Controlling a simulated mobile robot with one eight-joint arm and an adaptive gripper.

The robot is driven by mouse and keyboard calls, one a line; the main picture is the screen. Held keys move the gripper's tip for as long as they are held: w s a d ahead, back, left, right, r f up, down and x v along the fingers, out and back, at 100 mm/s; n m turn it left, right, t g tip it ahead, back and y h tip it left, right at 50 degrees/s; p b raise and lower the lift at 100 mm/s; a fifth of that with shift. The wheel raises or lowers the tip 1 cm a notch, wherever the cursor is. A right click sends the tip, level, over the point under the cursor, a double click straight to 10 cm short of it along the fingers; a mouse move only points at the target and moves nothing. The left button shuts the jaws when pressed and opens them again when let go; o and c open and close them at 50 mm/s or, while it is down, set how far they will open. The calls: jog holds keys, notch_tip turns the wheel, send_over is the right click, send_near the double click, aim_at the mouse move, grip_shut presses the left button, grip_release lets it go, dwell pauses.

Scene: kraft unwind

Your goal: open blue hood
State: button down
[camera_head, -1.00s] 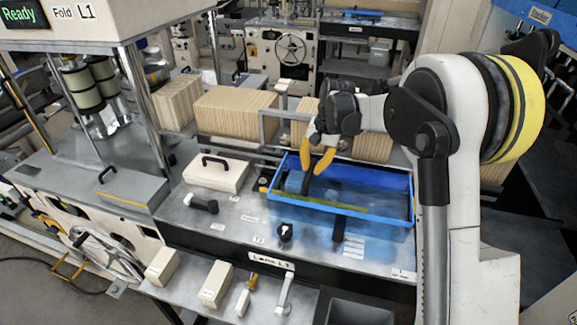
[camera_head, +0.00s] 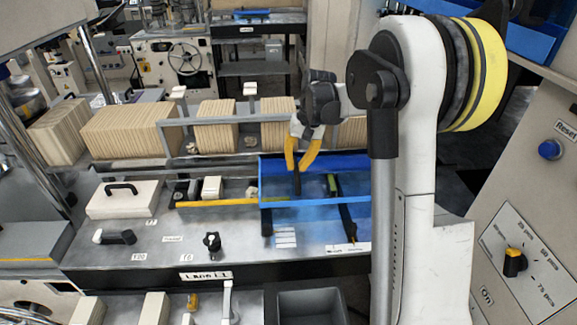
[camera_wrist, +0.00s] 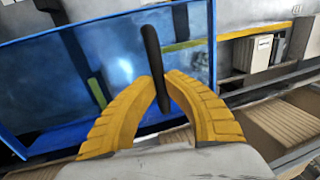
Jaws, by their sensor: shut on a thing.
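The blue hood (camera_head: 310,190) is a see-through blue cover with a blue frame on the machine bench. Part of its right side is hidden behind my arm. In the wrist view its panel (camera_wrist: 120,65) fills the left and middle. A dark upright handle bar (camera_wrist: 155,60) is between the yellow fingertips of my gripper (camera_wrist: 163,98). In the head view my gripper (camera_head: 298,170) is at the hood's upper part, fingers closed on the handle. The bench section left of the hood is uncovered, showing a white block (camera_head: 211,188) and dark parts.
Brown stacks (camera_head: 128,130) stand along a grey rail behind the hood. A white box with a black handle (camera_head: 122,198) and a black knob (camera_head: 212,242) are on the bench. A control panel (camera_head: 520,240) stands at right. An empty dark bin (camera_head: 312,307) is in front.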

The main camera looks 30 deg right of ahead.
jog(key=c, duration=1.4)
grip_release()
jog(key=r, duration=0.4)
jog(key=d+r, duration=0.1)
jog(key=r, duration=0.3)
jog(key=d+r, duration=0.1)
jog(key=r, duration=0.2)
jog(key=shift+s+d+r, duration=0.1)
jog(key=shift+s+r, duration=0.3)
